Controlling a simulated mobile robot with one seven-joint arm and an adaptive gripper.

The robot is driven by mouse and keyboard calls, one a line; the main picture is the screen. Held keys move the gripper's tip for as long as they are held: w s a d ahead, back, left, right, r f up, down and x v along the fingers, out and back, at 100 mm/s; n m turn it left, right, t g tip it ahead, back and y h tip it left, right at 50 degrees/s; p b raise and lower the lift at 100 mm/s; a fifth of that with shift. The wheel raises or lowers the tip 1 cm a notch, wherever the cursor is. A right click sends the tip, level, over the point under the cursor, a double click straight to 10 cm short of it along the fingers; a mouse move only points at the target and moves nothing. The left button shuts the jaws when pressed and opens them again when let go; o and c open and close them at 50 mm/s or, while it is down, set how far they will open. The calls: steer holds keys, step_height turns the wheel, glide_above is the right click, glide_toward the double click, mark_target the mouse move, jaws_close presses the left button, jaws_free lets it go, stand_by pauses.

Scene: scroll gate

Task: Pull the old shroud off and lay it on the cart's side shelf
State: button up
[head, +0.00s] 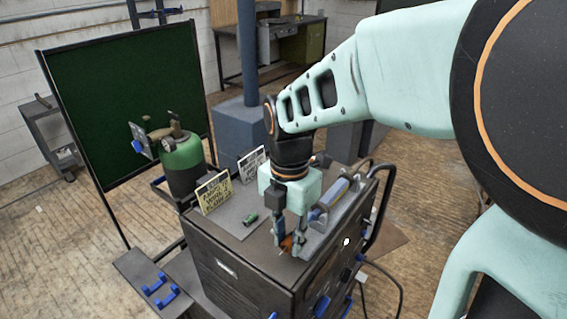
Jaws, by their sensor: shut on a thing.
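My gripper (288,245) points down over the front part of the cart's dark top, shut on a small orange-brown piece (286,242). This piece looks like the old shroud, but the fingers hide most of it. I cannot tell whether it is still seated on the torch end or clear of it. A grey and blue torch-like tool (336,192) lies in a grey holder just right of my gripper. The cart's side shelf (133,265) is a low dark ledge at the lower left, with blue U-shaped pieces (160,290) on it.
A small green part (250,219) lies on a grey pad left of my gripper. Yellow (214,192) and white (252,164) sign cards stand behind it. A green gas cylinder (183,165) and dark green screen (125,90) stand at the left. Black hoses loop at the right.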

jaws_close()
steer(key=shift+s+a, duration=0.4)
steer(key=shift+s, duration=0.05)
stand_by(0.8)
steer(key=s+a, duration=0.5)
steer(key=s, duration=0.2)
steer(key=shift+a+r, duration=0.15)
steer(key=shift+a, duration=0.1)
stand_by(1.6)
stand_by(0.5)
steer(key=w+d, duration=0.2)
steer(key=w, duration=0.1)
steer(key=shift+d, duration=0.1)
